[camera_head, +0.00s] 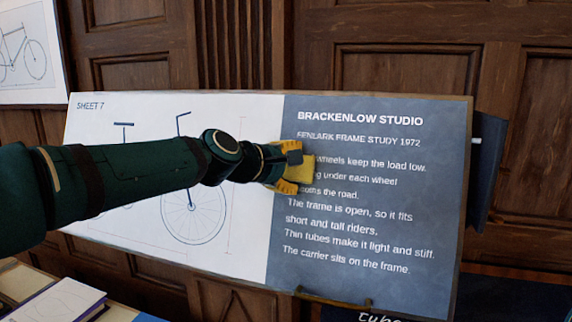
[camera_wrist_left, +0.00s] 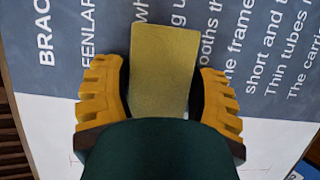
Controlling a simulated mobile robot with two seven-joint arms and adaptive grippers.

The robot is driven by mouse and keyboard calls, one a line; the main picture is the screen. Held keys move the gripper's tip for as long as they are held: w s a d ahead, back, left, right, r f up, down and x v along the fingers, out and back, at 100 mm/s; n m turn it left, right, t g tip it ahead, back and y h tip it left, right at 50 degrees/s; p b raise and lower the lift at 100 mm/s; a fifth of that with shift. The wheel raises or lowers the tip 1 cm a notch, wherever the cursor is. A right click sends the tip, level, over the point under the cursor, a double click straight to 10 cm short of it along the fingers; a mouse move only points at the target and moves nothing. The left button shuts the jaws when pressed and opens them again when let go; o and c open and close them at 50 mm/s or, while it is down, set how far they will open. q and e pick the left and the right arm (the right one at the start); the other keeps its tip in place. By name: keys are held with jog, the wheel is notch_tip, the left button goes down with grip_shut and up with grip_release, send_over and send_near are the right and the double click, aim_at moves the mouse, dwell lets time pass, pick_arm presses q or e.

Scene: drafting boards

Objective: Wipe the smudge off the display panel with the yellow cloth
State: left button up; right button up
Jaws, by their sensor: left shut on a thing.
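The display panel (camera_head: 448,180) is a wide tilted board, with a white drawing half on the left and a grey text half on the right. My left gripper (camera_head: 291,166) is shut on the yellow cloth (camera_head: 306,176), at the left edge of the grey half. The cloth covers the start of several text lines. In the left wrist view the cloth (camera_wrist_left: 163,72) sits between the orange fingers, in front of the panel (camera_wrist_left: 58,78). Whether it touches the panel I cannot tell. I see no smudge; part of the panel is hidden behind my arm and the cloth. My right gripper is not in view.
A framed bicycle drawing (camera_head: 32,60) hangs at the upper left. A book (camera_head: 60,302) lies at the lower left. A dark flat piece (camera_head: 487,170) stands behind the panel's right edge. Wooden panelling (camera_head: 400,60) fills the back.

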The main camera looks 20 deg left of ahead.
pick_arm(q)
jog(key=shift+s+d+r+p, duration=0.15)
jog(key=shift+d+p, duration=0.6)
jog(key=shift+d, duration=0.7)
jog(key=shift+w+a+f+b, duration=0.1)
jog(key=shift+a+f+b, duration=0.05)
jog(key=shift+a+b, duration=0.2)
jog(key=shift+w+a+f+b, duration=0.15)
jog(key=shift+a+b, duration=0.1)
jog(key=shift+a, duration=0.2)
jog(key=shift+a+r+b, duration=0.1)
jog(key=shift+a+b, duration=0.55)
jog(key=shift+a, duration=0.6)
jog(key=shift+s+r, duration=0.1)
jog(key=shift+s+a+r, duration=0.1)
jog(key=shift+s+r, duration=0.1)
jog(key=shift+s, duration=0.3)
jog(key=shift+s+r+p, duration=0.25)
jog(key=shift+s, duration=0.45)
jog(key=shift+s+r+p, duration=0.25)
jog(key=shift+s+p, duration=0.05)
jog(key=shift+s, duration=0.45)
jog(key=shift+s+r+p, duration=0.25)
jog(key=shift+s, duration=0.45)
